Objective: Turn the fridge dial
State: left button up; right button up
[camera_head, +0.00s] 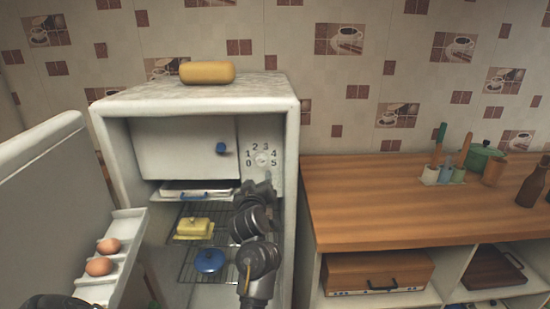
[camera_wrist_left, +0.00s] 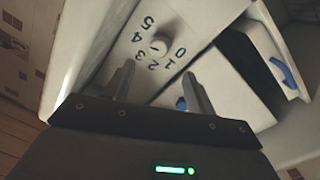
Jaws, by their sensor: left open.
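The fridge dial (camera_head: 263,159) is a small pale round knob on the panel inside the open fridge, with the numbers 0 to 5 around it. In the left wrist view the dial (camera_wrist_left: 159,44) shows just beyond the fingertips, apart from them, with the numbers upside down and tilted. My left gripper (camera_head: 265,182) is in front of the fridge, just below the dial in the head view. In the left wrist view its two fingers (camera_wrist_left: 158,76) are spread with nothing between them.
The fridge door (camera_head: 42,185) stands open at the left, with eggs in its rack (camera_head: 118,235). A freezer flap with a blue knob (camera_head: 221,148) is beside the dial panel. Below are wire shelves with a yellow butter dish (camera_head: 194,228) and a blue lidded pot (camera_head: 210,261). A wooden counter (camera_head: 400,195) is right.

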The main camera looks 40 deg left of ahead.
aim_at(260, 163)
pick_arm(q)
jog(key=x, duration=0.3)
jog(key=p+x, duration=0.1)
jog(key=x, duration=0.5)
jog(key=shift+a+r+p, duration=0.25)
jog(key=shift+r+p, duration=0.05)
jog(key=shift+w+a+f, duration=0.1)
jog(key=shift+w+a, duration=0.15)
jog(key=shift+w, duration=0.25)
jog(key=c, duration=1)
pick_arm(e)
jog(key=s, duration=0.1)
jog(key=s+r, duration=0.1)
jog(key=shift+s+r, duration=0.25)
jog(key=shift+s, duration=0.1)
jog(key=shift+f, duration=0.1)
